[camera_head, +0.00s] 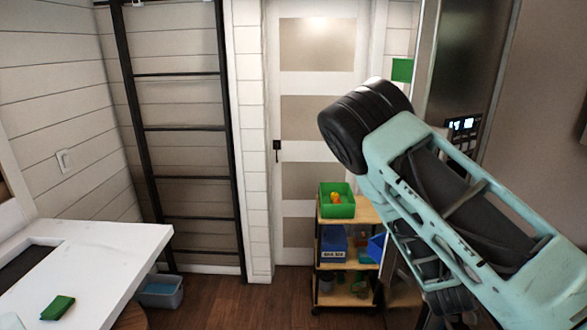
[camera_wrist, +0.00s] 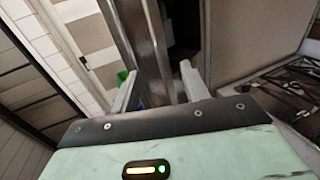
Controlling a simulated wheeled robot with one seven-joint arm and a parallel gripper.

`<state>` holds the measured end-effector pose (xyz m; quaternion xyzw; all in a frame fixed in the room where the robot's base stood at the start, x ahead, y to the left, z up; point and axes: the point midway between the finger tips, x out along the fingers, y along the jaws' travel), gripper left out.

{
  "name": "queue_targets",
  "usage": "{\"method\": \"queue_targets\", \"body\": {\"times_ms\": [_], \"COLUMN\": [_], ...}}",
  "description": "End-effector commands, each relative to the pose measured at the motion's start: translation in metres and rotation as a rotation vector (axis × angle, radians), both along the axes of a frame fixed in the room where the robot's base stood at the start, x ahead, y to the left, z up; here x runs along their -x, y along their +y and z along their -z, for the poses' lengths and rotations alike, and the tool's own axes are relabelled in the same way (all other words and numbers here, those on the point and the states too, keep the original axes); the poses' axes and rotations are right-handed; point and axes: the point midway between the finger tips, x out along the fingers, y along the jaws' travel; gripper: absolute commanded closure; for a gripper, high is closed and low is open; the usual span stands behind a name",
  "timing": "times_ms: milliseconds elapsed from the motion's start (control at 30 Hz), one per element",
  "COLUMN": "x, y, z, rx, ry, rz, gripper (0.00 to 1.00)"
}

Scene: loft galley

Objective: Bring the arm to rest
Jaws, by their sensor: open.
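My arm rises folded at the right of the head view, in front of a dark tall appliance and the shelf cart. My gripper shows in the wrist view (camera_wrist: 160,92). Its two pale fingers stand well apart with nothing between them, so it is open and empty. Beyond the fingers is a metallic panel edge. In the head view the fingers cannot be clearly made out.
A white counter (camera_head: 110,255) at left bears a green item (camera_head: 58,307). A wooden cart (camera_head: 345,298) holds a green bin (camera_head: 337,203) and a blue bin (camera_head: 333,246). A grey-blue bin (camera_head: 161,291) sits on the floor. A ladder (camera_head: 187,130) and door (camera_head: 318,130) stand behind.

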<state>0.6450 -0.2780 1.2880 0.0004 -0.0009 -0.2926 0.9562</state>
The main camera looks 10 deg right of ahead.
Motion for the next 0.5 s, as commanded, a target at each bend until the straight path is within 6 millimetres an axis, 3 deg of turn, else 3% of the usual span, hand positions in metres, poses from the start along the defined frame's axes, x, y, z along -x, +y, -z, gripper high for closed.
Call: {"method": "queue_targets", "body": {"times_ms": [167,267,500], "x": [0.007,0.022,0.087], "y": [-0.003,-0.007,0.007], "z": [0.003,0.007,0.038], "rx": [-0.022,-0.066,-0.308], "ry": [-0.046,-0.102,-0.193], "rz": [0.095,0.243,0.682], "gripper": [0.55,0.55,0.55]}}
